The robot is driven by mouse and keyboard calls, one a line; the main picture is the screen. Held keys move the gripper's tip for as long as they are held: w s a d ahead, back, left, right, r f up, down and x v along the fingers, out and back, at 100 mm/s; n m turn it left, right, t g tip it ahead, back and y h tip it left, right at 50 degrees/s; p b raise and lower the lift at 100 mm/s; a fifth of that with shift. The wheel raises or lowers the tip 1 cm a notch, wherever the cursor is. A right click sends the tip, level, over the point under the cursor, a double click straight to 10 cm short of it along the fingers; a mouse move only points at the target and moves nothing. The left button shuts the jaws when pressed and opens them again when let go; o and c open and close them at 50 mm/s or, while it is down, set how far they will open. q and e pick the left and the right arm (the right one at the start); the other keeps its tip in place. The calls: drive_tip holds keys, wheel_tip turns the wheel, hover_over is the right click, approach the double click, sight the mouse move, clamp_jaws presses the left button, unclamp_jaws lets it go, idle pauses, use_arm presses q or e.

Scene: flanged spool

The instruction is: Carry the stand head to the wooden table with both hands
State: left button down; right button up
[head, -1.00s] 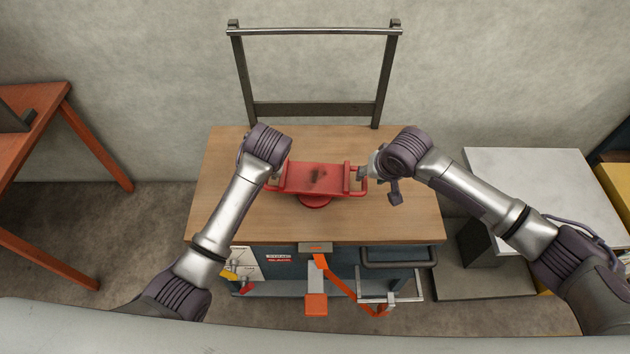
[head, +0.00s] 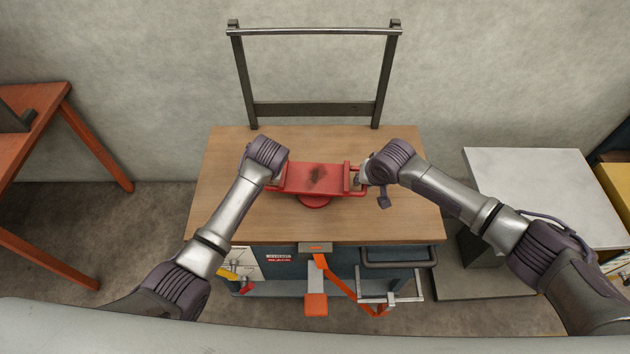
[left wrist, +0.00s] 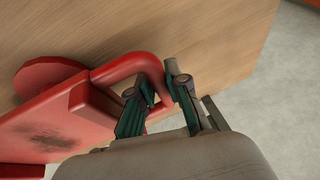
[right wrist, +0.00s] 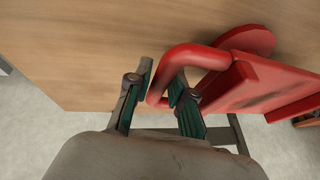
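The stand head (head: 328,177), a red plate with a dark smudge and a loop handle at each end, rests on a round red foot (head: 314,202) on a wooden-topped bench (head: 235,215). My left gripper (head: 281,172) is at its left handle; in the left wrist view the fingers (left wrist: 160,82) straddle the handle bar (left wrist: 130,66), and I cannot tell whether they grip. My right gripper (head: 362,176) is at the right handle; in the right wrist view its fingers (right wrist: 162,76) stand apart with the handle bar (right wrist: 196,56) between them.
A dark frame (head: 313,108) stands behind the bench. An orange table (head: 50,107) is at the left and a pale-topped table (head: 540,185) at the right. A drawer handle (head: 398,262) and an orange part (head: 316,303) project from the bench front.

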clamp_jaws()
use_arm(q)
drive_tip(key=shift+w+r, duration=0.15)
drive_tip(key=shift+r, duration=0.05)
use_arm(e)
drive_tip(key=shift+w+r, duration=0.1)
drive_tip(key=shift+r, duration=0.1)
